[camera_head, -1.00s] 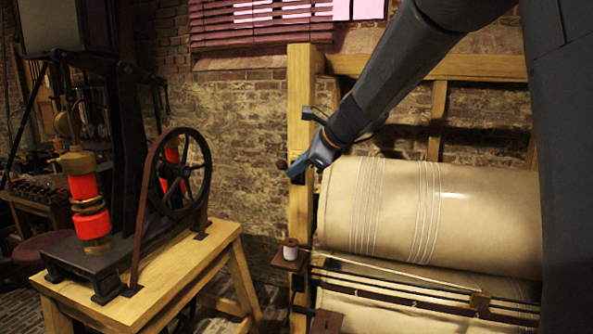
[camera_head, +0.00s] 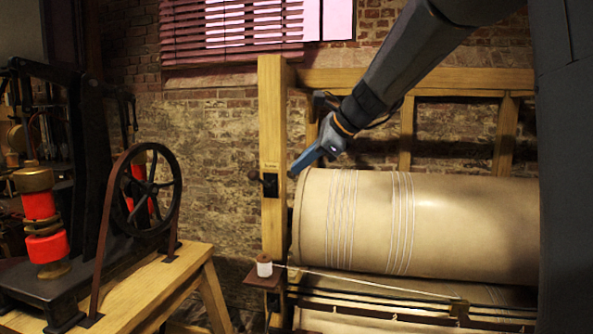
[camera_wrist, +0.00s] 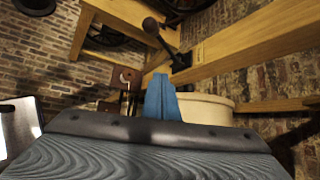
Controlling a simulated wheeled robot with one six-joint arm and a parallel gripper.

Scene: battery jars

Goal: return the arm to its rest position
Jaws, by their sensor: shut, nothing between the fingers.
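My gripper (camera_head: 299,168) is at the end of my dark arm, near the wooden post and above the left end of the big cloth roll. Its blue fingers are shut and hold nothing. In the wrist view the blue fingers (camera_wrist: 162,98) are together, with a black lever with a round knob (camera_wrist: 151,25) beyond them. The knobbed lever's black mount (camera_head: 269,186) shows on the wooden post in the head view. The gripper looks apart from the post and the roll, though the gap is hard to judge.
The wooden frame post (camera_head: 272,120) and cloth roll (camera_head: 450,225) stand close to my gripper. A white spool (camera_head: 264,266) sits on a small bracket by the post. At left, a black wheel (camera_head: 147,190) and red-banded machine (camera_head: 40,215) stand on a wooden bench (camera_head: 160,290).

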